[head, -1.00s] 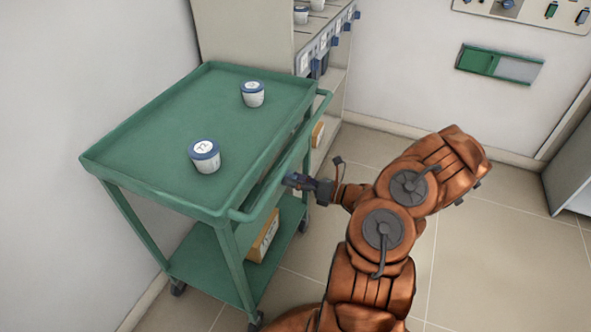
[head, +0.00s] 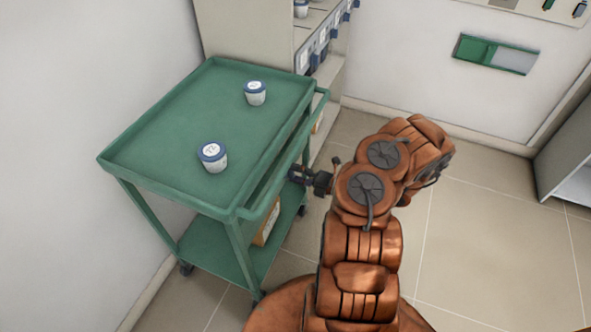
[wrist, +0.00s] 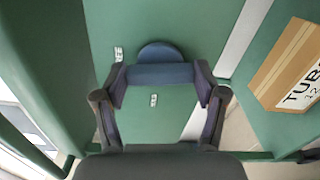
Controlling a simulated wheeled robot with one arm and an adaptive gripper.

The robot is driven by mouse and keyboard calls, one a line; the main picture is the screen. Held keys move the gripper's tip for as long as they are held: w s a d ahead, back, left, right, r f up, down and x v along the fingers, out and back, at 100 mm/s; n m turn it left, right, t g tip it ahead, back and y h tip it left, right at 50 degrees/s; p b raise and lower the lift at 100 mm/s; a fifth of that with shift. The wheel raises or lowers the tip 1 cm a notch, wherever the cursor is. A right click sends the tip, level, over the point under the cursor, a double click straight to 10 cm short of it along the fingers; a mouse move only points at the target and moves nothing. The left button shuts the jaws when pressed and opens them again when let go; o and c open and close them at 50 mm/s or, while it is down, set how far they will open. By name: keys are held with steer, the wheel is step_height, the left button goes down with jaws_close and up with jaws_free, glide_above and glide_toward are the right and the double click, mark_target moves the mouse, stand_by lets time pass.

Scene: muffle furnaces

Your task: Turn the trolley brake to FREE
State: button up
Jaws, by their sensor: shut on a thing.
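The green trolley (head: 205,130) stands by the wall, with its push rail (head: 290,150) on the side facing my arm. My gripper (head: 296,174) is at that side, just below the rail. In the wrist view my gripper (wrist: 160,82) is shut on the brake knob (wrist: 160,73), a blue bar on a round blue disc, set on a green panel. The bar lies level across the picture between both fingertips. Two small white labels are on the panel, one left of the disc (wrist: 118,54) and one below it (wrist: 153,100); their text is too small to read. In the head view the knob cannot be made out.
Two white pots with blue lids (head: 255,92) (head: 212,157) stand on the trolley's top. A cardboard box (wrist: 290,70) marked "TUBES" sits on its lower shelf. A shelf unit (head: 315,60) stands behind the trolley. The floor to the right (head: 480,230) is clear.

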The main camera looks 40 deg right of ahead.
steer(key=shift+m+p, duration=0.3)
steer(key=shift+m, duration=0.8)
steer(key=o, duration=1.1)
steer(key=shift+o, duration=0.2)
steer(key=shift+d, duration=0.1)
steer(key=v, duration=1.2)
